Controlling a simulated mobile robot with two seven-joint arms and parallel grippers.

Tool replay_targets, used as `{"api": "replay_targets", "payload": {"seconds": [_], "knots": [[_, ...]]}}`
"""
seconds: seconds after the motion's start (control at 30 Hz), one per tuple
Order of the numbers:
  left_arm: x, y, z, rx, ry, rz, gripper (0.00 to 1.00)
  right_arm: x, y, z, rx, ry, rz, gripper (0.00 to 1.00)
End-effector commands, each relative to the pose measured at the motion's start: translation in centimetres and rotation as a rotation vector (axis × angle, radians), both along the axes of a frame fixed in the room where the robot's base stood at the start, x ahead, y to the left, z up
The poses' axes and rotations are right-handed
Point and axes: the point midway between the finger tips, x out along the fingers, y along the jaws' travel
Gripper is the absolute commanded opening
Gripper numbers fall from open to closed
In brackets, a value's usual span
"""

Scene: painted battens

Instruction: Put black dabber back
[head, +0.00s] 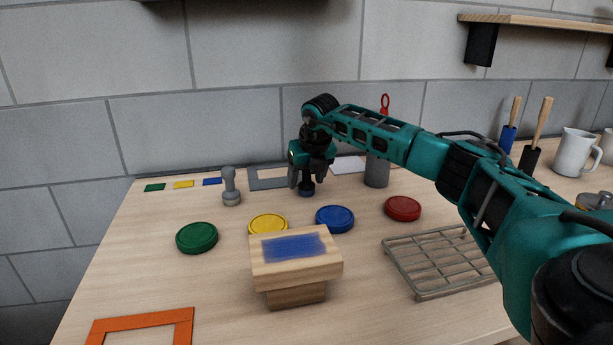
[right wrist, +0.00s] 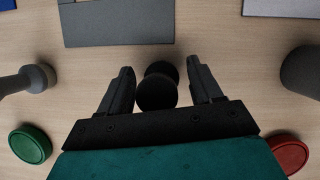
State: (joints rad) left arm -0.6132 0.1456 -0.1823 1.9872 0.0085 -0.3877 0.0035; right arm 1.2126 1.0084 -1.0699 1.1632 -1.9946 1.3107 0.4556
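The black dabber (head: 306,189) stands on the table near the back, below my right gripper (head: 308,180). In the right wrist view the dabber (right wrist: 158,88) sits between the two fingers of my right gripper (right wrist: 160,82). The fingers are apart, with a visible gap at least on the right side, so the gripper looks open around it. The fingers partly cover the dabber in the head view. A grey dabber (head: 231,188) stands upright to the left. My left gripper is not in view.
Green (head: 197,237), yellow (head: 268,224), blue (head: 335,218) and red (head: 403,208) round lids lie in front. A wooden block with blue paint (head: 294,246), a wire rack (head: 440,262) and a dark grey cup (head: 377,171) stand nearby.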

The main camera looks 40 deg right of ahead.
Motion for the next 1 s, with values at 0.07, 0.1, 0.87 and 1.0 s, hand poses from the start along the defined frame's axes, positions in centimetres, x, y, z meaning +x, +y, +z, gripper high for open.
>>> {"api": "replay_targets", "payload": {"seconds": [0.07,0.1,0.87,1.0], "knots": [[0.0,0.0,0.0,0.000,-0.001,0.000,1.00,0.0,0.0,0.0,0.000,0.000,0.000,0.68],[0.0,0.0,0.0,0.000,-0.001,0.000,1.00,0.0,0.0,0.0,0.000,0.000,0.000,0.68],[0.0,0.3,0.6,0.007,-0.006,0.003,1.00,-3.6,1.3,9.6,-0.001,-0.003,0.001,0.68],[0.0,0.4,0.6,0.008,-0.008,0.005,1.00,-4.1,1.6,11.0,0.000,-0.002,0.000,0.68]]}}
